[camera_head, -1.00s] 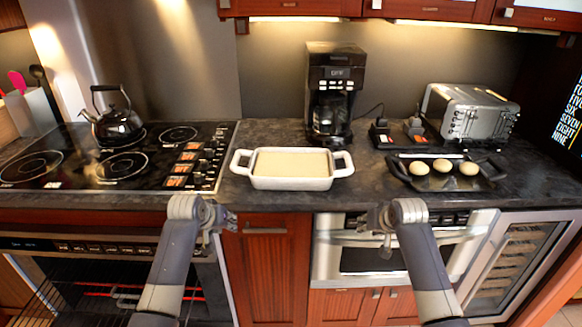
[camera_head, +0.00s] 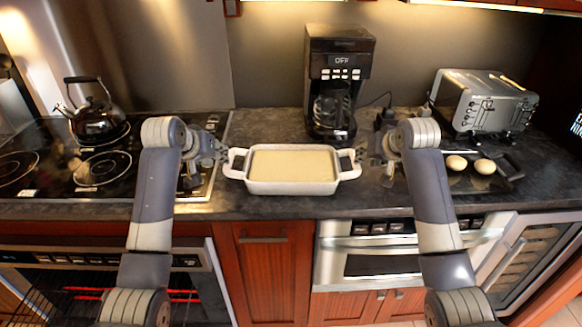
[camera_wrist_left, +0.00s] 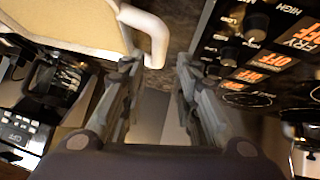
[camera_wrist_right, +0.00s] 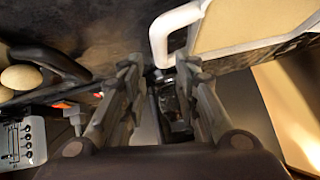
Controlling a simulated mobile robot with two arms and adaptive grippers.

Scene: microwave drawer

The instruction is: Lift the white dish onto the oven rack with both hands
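The white dish (camera_head: 290,187) with pale yellow contents sits level on the dark counter, with a loop handle at each end. My left gripper (camera_head: 222,150) is open just beside the left handle; in the left wrist view that handle (camera_wrist_left: 155,45) lies just ahead of the spread fingertips (camera_wrist_left: 157,68). My right gripper (camera_head: 362,156) is open beside the right handle; in the right wrist view that handle (camera_wrist_right: 158,42) is just ahead of and partly between the fingertips (camera_wrist_right: 160,66). The oven rack (camera_head: 35,300) shows at lower left, partly cut off, near red heating bars.
A coffee maker (camera_head: 338,85) stands behind the dish. The stove top (camera_head: 150,190) with a kettle (camera_head: 97,118) is left. A toaster (camera_head: 482,100) and a black tray (camera_head: 508,167) with round buns are right. Bare counter (camera_head: 265,125) lies behind the dish.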

